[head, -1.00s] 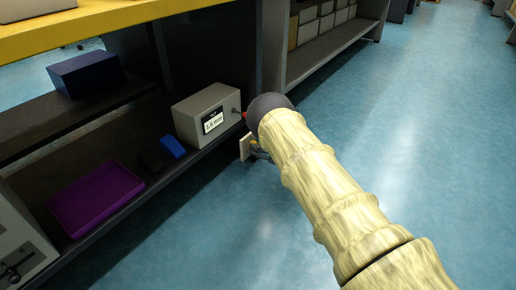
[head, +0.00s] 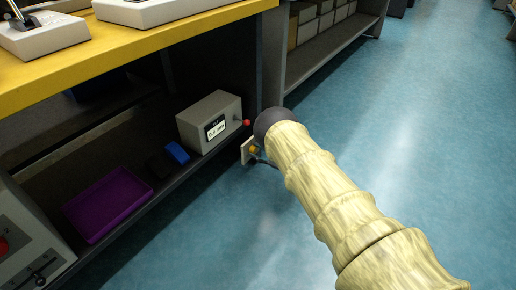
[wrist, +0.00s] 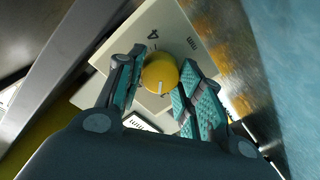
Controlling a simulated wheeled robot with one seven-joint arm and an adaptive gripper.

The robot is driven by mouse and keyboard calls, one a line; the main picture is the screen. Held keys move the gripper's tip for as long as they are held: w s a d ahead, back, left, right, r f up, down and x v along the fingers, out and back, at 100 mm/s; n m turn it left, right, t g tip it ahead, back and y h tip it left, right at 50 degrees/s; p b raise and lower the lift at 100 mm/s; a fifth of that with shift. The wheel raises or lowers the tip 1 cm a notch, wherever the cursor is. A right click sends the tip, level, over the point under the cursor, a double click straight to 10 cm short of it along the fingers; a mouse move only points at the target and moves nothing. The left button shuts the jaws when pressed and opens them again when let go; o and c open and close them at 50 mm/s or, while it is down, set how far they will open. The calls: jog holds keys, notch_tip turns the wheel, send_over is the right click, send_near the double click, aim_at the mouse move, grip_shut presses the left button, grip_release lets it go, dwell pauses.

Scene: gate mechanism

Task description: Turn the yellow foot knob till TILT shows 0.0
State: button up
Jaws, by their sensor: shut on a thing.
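The yellow foot knob (wrist: 158,72) is a round knob with a pale pointer line, on a cream plate (wrist: 182,33) with a dark mark. In the wrist view my gripper (wrist: 160,88) has its teal-padded fingers on either side of the knob and is shut on it. In the head view the knob (head: 254,149) shows small at the foot of the bench, and my arm hides much of the gripper. A grey box (head: 193,118) on the low shelf has a small display (head: 215,129); it seems to read 0.8 mm, but its label is too small to read.
A red knob (head: 246,123) sticks out of the grey box's right side. A purple tray (head: 108,205) and a blue block (head: 177,152) lie on the low shelf. The yellow bench top (head: 150,45) overhangs it. Blue floor (head: 420,150) is clear at the right.

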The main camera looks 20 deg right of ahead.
jog(key=n+p, duration=0.3)
jog(key=n, duration=0.2)
jog(key=shift+s+r+h, duration=0.1)
jog(key=shift+h, duration=0.2)
jog(key=shift+n+p, duration=0.9)
jog(key=shift+n, duration=1.2)
jog(key=o, duration=1)
jog(key=v, duration=1.2)
jog(key=shift+s+a+f, duration=0.1)
jog(key=shift+a+f, duration=0.1)
jog(key=shift+f, duration=0.05)
